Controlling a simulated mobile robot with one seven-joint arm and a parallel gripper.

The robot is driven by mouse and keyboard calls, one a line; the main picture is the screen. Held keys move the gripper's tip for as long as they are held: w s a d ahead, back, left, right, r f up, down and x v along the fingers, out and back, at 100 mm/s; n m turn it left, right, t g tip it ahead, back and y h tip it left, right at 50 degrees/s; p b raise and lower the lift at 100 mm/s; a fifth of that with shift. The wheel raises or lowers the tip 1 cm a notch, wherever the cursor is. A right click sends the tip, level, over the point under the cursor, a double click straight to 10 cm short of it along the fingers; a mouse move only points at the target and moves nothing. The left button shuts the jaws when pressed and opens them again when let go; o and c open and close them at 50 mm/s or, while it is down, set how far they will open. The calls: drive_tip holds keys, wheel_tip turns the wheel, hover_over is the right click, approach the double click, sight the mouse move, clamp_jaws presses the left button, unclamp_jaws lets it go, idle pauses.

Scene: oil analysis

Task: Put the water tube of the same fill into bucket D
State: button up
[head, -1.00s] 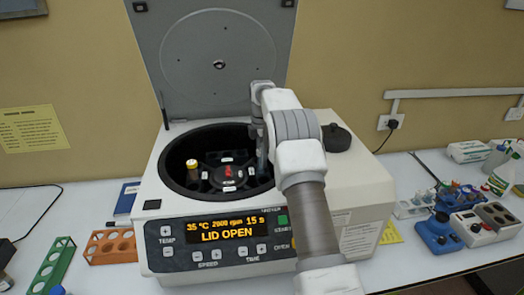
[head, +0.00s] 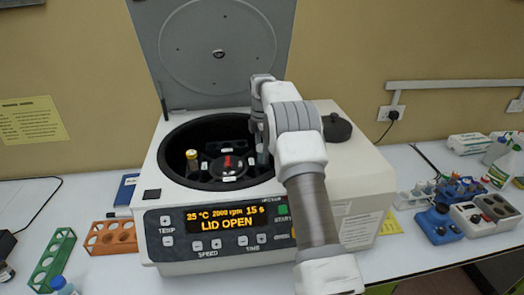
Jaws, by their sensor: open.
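The open centrifuge (head: 165,210) stands in the middle of the head view, its display reading LID OPEN. In its round chamber is a dark rotor (head: 226,165) with small white labels and a red mark; the bucket letters are too small to read. A yellow-capped tube (head: 192,160) stands in the left bucket. My gripper (head: 262,155) is open and points down at the right side of the chamber, over or in the right bucket. My arm hides part of that side. I cannot tell whether a tube is between the fingers, nor make out the water tube.
The raised lid (head: 215,50) stands behind the chamber. An orange rack (head: 110,238) and a green rack (head: 50,265) lie at left, by a blue-capped bottle (head: 62,286). At right are a blue tube rack (head: 458,188), a blue device (head: 437,225) and a white-topped device (head: 485,215).

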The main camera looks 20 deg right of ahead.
wheel_tip(320, 180, up, 11)
drive_tip(key=shift+r+p, duration=0.2)
drive_tip(key=shift+p, duration=0.1)
drive_tip(key=s+a+r+m+t+b, duration=0.1)
drive_tip(key=s+a+r+m, duration=0.15)
drive_tip(key=r, duration=0.25)
drive_tip(key=s+a+r+m+b, duration=0.1)
drive_tip(key=s+a+r+m, duration=0.1)
drive_tip(key=s+r, duration=0.2)
drive_tip(key=s+a+r+m+t+b, duration=0.1)
drive_tip(key=s+a+r+m, duration=0.1)
drive_tip(key=s, duration=0.4)
drive_tip(key=s+a+r+m+t+b, duration=0.1)
drive_tip(key=s+a+r+m, duration=0.15)
drive_tip(key=s, duration=0.35)
drive_tip(key=s+a+f+m+t+b, duration=0.1)
drive_tip(key=s+a+f+m, duration=0.1)
drive_tip(key=s+f+m, duration=0.2)
drive_tip(key=s+a+f+m+t+b, duration=0.1)
drive_tip(key=s+f+m, duration=0.4)
drive_tip(key=s, duration=1.4)
wheel_tip(320, 180, down, 5)
drive_tip(key=shift+s+a+r+t+b, duration=0.15)
drive_tip(key=shift+s+a+t+b, duration=0.15)
drive_tip(key=shift+a+b, duration=0.4)
